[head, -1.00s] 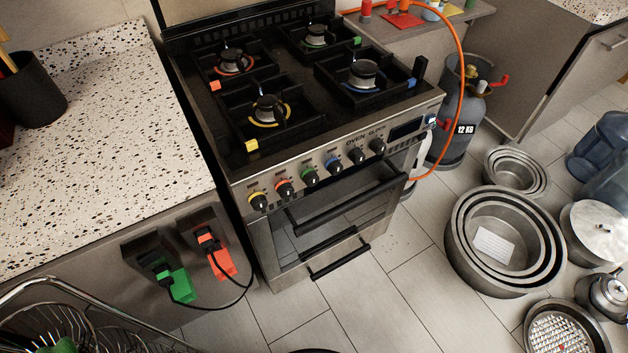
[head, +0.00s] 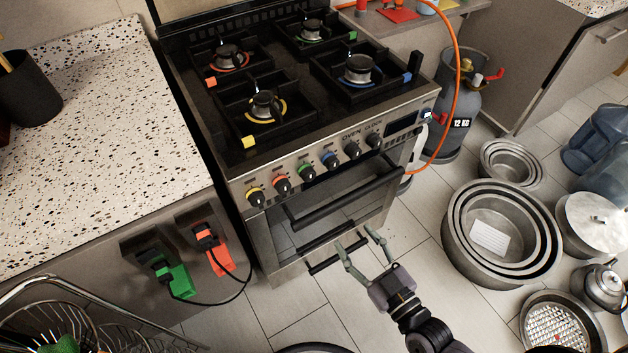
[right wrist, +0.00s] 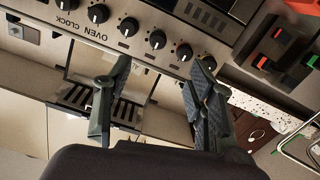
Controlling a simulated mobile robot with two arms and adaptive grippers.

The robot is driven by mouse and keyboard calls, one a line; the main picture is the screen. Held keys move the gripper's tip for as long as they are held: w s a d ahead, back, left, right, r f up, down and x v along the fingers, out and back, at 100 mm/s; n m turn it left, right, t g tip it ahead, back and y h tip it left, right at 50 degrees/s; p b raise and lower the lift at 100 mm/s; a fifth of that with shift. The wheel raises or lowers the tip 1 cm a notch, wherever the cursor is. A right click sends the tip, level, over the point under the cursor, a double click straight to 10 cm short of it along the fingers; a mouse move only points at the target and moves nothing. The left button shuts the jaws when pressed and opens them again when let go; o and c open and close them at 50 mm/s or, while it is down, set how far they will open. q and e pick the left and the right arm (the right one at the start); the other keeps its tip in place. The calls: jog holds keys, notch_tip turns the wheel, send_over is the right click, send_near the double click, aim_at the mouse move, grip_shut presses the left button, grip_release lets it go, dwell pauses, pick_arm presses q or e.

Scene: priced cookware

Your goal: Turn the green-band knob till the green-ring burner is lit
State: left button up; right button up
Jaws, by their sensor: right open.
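The green-band knob (head: 307,173) is third from the left on the stove's front panel, between the red-band and blue-band knobs. The green-ring burner (head: 314,31) is at the back right of the hob; I see no flame on it. My right gripper (head: 356,239) is open and empty, in front of the oven door, below and to the right of the knob, apart from it. My left gripper is not in view.
The oven handle (head: 345,196) juts out below the knobs. A counter (head: 90,150) stands left of the stove, with green (head: 178,281) and red (head: 221,261) plugs on its front. An orange hose (head: 457,70) and gas cylinder (head: 460,110) stand right. Nested pots (head: 455,235) are on the floor.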

jog(key=r, duration=0.1)
jog(key=p, duration=0.1)
send_near(311, 178)
jog(key=shift+y, duration=0.3)
jog(key=x, duration=0.8)
jog(key=shift+w+f, duration=0.2)
jog(key=shift+w, duration=0.15)
jog(key=shift+c, duration=0.6)
jog(key=c, duration=1)
